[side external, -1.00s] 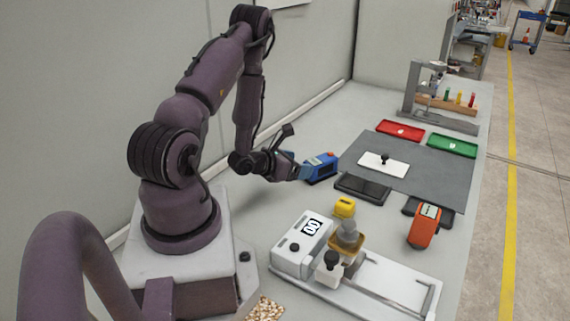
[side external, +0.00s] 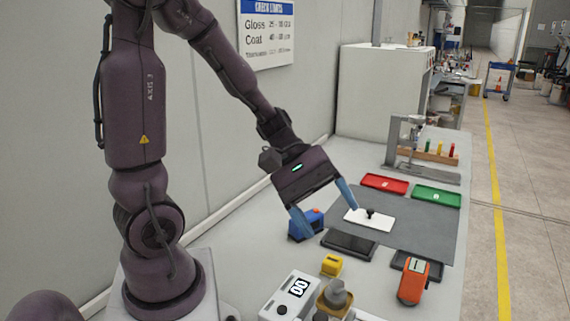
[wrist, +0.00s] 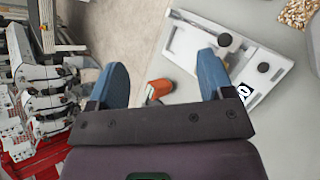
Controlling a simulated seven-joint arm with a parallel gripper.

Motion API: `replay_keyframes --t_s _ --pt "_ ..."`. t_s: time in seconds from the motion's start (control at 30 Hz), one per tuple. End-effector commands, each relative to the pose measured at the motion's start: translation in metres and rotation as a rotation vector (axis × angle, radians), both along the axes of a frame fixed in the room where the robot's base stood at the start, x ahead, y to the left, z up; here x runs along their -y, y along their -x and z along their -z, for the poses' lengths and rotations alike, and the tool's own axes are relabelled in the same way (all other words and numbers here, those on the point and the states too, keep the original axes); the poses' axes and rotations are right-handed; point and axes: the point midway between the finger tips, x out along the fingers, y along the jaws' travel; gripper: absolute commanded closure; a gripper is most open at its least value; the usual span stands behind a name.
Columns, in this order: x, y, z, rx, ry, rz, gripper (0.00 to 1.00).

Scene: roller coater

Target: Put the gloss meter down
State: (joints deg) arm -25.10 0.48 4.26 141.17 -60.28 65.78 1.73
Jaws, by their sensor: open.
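A blue device with a dark front and a small red part (side external: 316,222) stands on the bench just left of a black pad (side external: 348,244). An orange-red handheld device (side external: 413,283) leans by another dark pad (side external: 418,262); it also shows in the wrist view (wrist: 158,91). I cannot read a label saying which is the gloss meter. My gripper (side external: 332,221) is open and empty, with blue fingers spread, above the bench. Its left finger partly covers the blue device in the side view. In the wrist view, the gap between the fingers (wrist: 163,60) holds nothing.
A grey mat (side external: 422,224) carries a white plate with a black knob (side external: 369,218). Red (side external: 385,184) and green (side external: 436,197) trays lie behind. A yellow block (side external: 332,264) and the white coater (side external: 290,296) are nearer. A metal frame stands at the back.

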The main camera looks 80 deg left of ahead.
Motion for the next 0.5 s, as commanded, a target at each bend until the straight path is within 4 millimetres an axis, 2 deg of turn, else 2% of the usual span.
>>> replay_keyframes --t_s 0.07,0.2,0.4,0.5 --pt "0.014 0.021 -0.013 0.089 -0.21 0.218 0.26" --pt "0.013 0.048 -0.031 0.264 -0.598 0.531 0.26" --pt "-0.002 0.06 -0.065 0.504 -1.038 0.778 0.26" --pt "-0.007 0.062 -0.077 0.573 -1.156 0.825 0.23"
